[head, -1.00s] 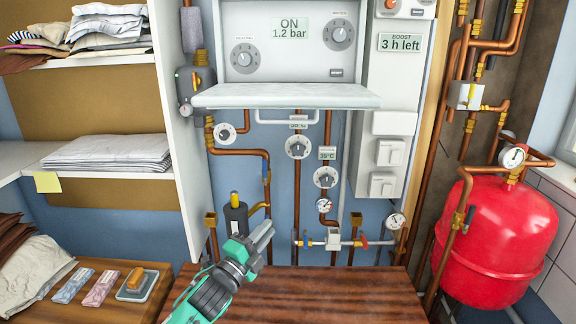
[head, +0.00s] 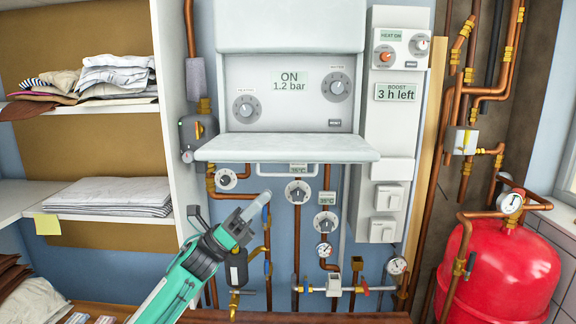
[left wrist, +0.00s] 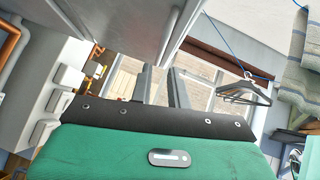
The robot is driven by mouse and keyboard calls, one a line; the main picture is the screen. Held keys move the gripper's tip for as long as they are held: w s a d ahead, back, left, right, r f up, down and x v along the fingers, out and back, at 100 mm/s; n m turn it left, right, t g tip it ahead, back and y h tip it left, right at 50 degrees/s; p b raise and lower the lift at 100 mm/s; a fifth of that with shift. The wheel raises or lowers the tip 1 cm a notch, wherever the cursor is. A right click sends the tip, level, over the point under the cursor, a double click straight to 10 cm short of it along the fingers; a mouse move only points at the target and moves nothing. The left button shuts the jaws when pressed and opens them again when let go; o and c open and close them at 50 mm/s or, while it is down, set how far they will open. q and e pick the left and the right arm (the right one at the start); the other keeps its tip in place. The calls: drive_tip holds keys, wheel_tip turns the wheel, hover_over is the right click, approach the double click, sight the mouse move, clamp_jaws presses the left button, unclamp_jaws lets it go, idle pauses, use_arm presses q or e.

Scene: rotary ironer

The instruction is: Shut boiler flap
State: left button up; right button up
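The boiler flap (head: 288,149) is a pale panel hinged down and sticking out level below the boiler's control panel (head: 290,95), which shows "ON 1.2 bar". My left gripper (head: 262,203) is in front of the pipes, below and left of the flap's front edge, apart from it. In the left wrist view my left gripper (left wrist: 160,86) has its two fingers apart with an empty gap between them. A large pale panel (left wrist: 110,30), seemingly the flap's underside, fills the upper left there. My right gripper is in neither view.
Knobs, copper pipes and gauges (head: 325,250) sit under the flap. A white switch box (head: 392,130) stands right of the boiler, and a red tank (head: 498,275) further right. Shelves with folded laundry (head: 110,195) are on the left. A wooden counter (head: 290,317) lies below.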

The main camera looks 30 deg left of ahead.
sight(288, 175)
use_arm(q)
drive_tip(key=p+x, duration=0.3)
drive_tip(key=x, duration=0.3)
drive_tip(key=shift+w+d+r, duration=0.1)
drive_tip(key=shift+r, duration=0.3)
drive_tip(key=shift+p+x, duration=0.4)
drive_tip(key=shift+x, duration=0.45)
drive_tip(key=shift+w+f, duration=0.1)
drive_tip(key=shift+f, duration=0.05)
clamp_jaws()
